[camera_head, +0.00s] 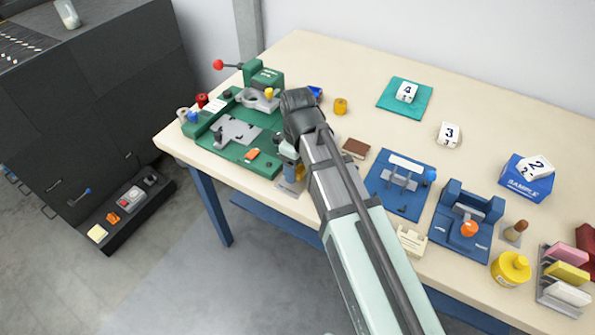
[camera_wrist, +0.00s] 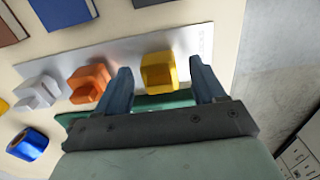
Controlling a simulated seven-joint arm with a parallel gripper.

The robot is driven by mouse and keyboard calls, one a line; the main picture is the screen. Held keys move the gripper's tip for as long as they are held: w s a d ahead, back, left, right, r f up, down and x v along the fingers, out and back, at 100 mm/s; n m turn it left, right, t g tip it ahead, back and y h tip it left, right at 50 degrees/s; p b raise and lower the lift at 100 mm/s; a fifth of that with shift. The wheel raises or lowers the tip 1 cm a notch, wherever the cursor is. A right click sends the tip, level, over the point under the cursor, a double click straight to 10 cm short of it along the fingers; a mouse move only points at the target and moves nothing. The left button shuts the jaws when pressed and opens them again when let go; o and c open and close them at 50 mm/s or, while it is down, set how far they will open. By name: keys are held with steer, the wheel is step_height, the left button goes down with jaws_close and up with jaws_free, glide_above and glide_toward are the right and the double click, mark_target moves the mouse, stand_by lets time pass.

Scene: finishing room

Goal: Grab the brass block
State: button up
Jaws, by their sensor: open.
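The brass block (camera_wrist: 158,72) is a yellow block on a grey metal plate (camera_wrist: 195,40), in the wrist view. My gripper (camera_wrist: 161,76) is open, with one blue-grey finger on each side of the block. A gap shows between the block and each finger; how deep the fingers reach around it is hard to tell. In the head view my gripper (camera_head: 290,166) points down over the plate (camera_head: 289,187) at the table's front edge, and my arm hides much of that spot. A small yellow patch beside the fingers there is too small to make out.
An orange block (camera_wrist: 88,83) and a silver block (camera_wrist: 38,92) share the plate to the left. A blue roll (camera_wrist: 27,144) lies nearby. A green fixture (camera_head: 237,130) stands close left of my gripper, and blue fixtures (camera_head: 400,185) stand to the right.

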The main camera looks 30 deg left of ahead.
steer(key=shift+f, duration=0.25)
steer(key=shift+c, duration=0.3)
jaws_close()
steer(key=shift+r, duration=0.1)
